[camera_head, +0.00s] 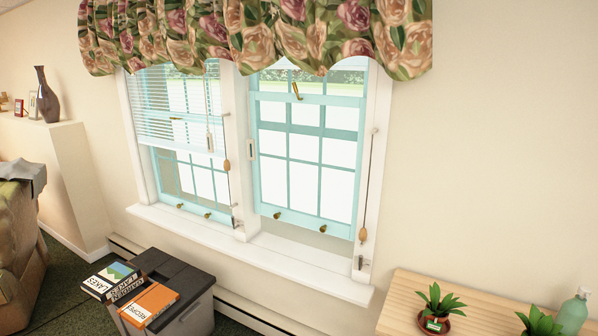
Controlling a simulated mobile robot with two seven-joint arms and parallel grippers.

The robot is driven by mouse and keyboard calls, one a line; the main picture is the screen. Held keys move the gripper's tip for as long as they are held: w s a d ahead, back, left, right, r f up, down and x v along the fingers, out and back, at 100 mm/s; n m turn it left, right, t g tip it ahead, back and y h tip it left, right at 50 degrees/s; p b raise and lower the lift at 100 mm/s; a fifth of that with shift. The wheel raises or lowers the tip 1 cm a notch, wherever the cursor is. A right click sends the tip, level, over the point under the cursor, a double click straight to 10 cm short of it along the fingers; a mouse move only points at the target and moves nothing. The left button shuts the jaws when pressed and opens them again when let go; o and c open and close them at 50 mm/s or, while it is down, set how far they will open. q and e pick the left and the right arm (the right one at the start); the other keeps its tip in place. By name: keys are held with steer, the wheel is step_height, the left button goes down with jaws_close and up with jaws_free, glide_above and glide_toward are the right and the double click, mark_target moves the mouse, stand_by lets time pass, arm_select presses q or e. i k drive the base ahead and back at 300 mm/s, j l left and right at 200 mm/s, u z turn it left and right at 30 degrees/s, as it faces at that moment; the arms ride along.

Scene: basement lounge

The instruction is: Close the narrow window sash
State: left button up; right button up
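Two side-by-side windows with turquoise sashes stand in the wall. The right window's lower sash (290,162) is raised, with a gap between its bottom rail (302,222) and the white sill (300,262). Two brass knobs (278,215) sit on that rail. The left window's lower sash (190,180) sits lower, its bottom rail (192,210) close to the sill; I cannot tell whether it is fully down. White blinds (165,105) cover its upper part. Which sash is the narrow one is not clear. Neither of my grippers is in view.
A dark-lidded grey bin (190,285) with several books (148,303) stands below the left window. A wooden table (400,290) with potted plants (438,305) and a green bottle (575,312) is at lower right. A floral valance (260,35) hangs above. An armchair (18,235) is at left.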

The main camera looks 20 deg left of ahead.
mark_target(343, 230)
steer(key=i+j+z, duration=0.15)
steer(key=z, duration=0.5)
steer(key=i+j+z, duration=0.15)
steer(key=j, duration=0.15)
steer(key=i+j+z, duration=0.2)
steer(key=j, duration=0.15)
steer(key=j+z, duration=0.15)
steer(key=j, duration=0.2)
steer(key=i+j, duration=0.1)
steer(key=j, duration=0.25)
steer(key=i+j+z, duration=0.1)
steer(key=j, duration=0.65)
steer(key=i+z, duration=0.05)
steer(key=i, duration=0.05)
